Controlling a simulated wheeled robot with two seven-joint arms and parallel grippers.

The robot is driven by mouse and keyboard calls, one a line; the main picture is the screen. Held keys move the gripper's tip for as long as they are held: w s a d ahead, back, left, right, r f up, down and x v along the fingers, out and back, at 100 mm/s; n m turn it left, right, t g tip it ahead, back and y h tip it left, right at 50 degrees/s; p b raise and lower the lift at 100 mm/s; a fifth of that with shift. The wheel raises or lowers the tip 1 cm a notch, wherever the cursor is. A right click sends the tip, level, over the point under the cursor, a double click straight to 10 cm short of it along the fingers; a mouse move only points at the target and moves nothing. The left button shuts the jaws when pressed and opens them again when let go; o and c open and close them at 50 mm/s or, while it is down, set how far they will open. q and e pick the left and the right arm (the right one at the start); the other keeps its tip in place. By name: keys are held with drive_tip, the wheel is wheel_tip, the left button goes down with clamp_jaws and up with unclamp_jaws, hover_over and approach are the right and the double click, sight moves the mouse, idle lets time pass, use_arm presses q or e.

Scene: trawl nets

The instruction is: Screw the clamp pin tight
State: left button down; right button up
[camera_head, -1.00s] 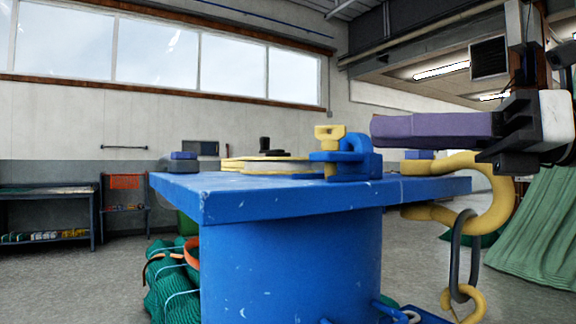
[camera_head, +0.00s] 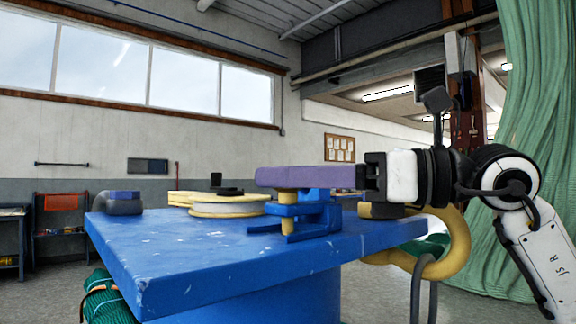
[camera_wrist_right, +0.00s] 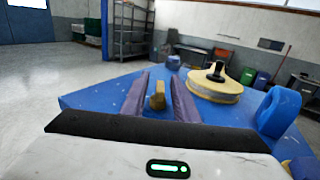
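The blue clamp (camera_head: 318,212) sits on the blue table (camera_head: 215,255), near its middle. The yellow clamp pin (camera_head: 287,198) stands upright in it, its upper end mostly hidden behind my right gripper's purple fingers. My right gripper (camera_head: 275,177) reaches in level from the right. In the right wrist view, the yellow pin head (camera_wrist_right: 157,98) is between the two fingers (camera_wrist_right: 158,90), with a narrow gap on each side, so the gripper is open around it. My left gripper is not in view.
A cream spool (camera_head: 228,208) with a black top lies on the table, left of the clamp. A grey piece with a blue block (camera_head: 120,203) is at the left corner. A yellow shackle (camera_head: 452,245) hangs at the right edge. Green netting (camera_head: 545,110) hangs at the right.

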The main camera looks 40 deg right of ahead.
drive_tip(key=shift+c, duration=0.4)
clamp_jaws()
